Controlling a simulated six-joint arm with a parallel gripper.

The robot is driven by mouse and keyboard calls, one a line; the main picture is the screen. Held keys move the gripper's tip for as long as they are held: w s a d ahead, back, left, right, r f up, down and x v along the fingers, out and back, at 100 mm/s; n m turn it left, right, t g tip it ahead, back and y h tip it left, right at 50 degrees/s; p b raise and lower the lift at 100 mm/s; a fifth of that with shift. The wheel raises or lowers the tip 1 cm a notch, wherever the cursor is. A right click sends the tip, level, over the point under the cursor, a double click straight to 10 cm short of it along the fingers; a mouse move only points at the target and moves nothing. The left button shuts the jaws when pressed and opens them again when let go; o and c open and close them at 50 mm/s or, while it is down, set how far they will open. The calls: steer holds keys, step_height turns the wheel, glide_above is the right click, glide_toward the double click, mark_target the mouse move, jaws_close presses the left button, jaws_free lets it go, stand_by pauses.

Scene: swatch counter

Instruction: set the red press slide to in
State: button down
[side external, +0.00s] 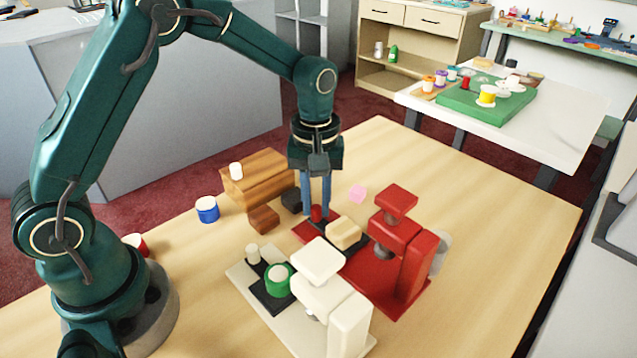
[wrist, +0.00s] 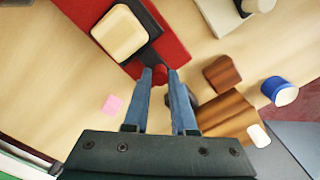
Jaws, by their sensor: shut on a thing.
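The red press (side external: 408,245) stands on the table with its head at the right. Its dark slide (side external: 324,236) lies on the red base and carries a cream block (side external: 344,233), out in front of the head. The slide's red knob (side external: 317,213) is at the end away from the head. My gripper (side external: 316,208) points down with its blue fingers shut on this knob. In the wrist view, the fingertips (wrist: 160,76) close around the red knob (wrist: 160,72), and the cream block (wrist: 119,33) sits just beyond. The press head is outside the wrist view.
The table's right side is clear.

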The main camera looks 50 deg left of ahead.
steer(key=shift+d+r, duration=0.1)
steer(key=shift+d, duration=2.05)
steer(key=c, duration=0.7)
jaws_free()
steer(key=shift+r, duration=2.55)
